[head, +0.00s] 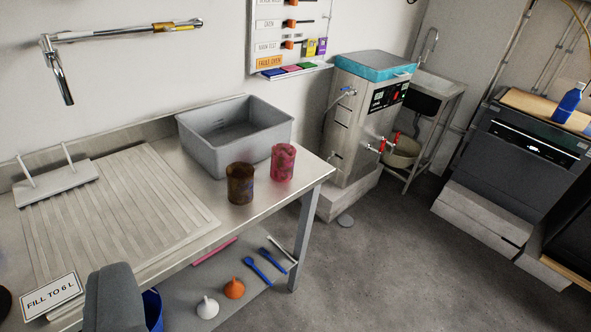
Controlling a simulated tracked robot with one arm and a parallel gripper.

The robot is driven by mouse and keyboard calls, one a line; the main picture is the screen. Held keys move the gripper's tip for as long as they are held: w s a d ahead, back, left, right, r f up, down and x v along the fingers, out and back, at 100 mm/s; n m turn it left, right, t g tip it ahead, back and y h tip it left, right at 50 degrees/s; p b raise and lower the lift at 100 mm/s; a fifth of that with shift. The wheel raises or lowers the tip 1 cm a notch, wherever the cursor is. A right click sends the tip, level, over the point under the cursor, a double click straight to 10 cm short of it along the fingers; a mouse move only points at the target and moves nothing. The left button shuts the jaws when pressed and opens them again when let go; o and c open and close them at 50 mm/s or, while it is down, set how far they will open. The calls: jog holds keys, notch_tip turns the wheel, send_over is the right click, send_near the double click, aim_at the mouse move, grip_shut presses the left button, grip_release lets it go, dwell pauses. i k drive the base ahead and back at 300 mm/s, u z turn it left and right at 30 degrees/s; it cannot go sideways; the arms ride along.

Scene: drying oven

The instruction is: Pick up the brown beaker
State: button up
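The brown beaker (240,184) is a dark, mottled brown cup with an open top. It stands upright on the metal bench (225,214), near its right end. A red-pink beaker (283,162) of similar size stands upright just to its right and slightly behind, with a small gap. A grey basin (236,134) is close behind both beakers. My gripper does not show clearly in this view, so its place relative to the brown beaker cannot be told.
A ribbed drainboard (120,210) covers the bench's left part. A tap (68,84) juts from the wall. An orange funnel (234,288), a white funnel (207,307) and blue utensils lie below. A steel tank (355,130) stands beyond the bench; open floor lies right.

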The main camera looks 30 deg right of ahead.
aim_at(240, 175)
jog(key=i, duration=1)
jog(key=u, duration=0.4)
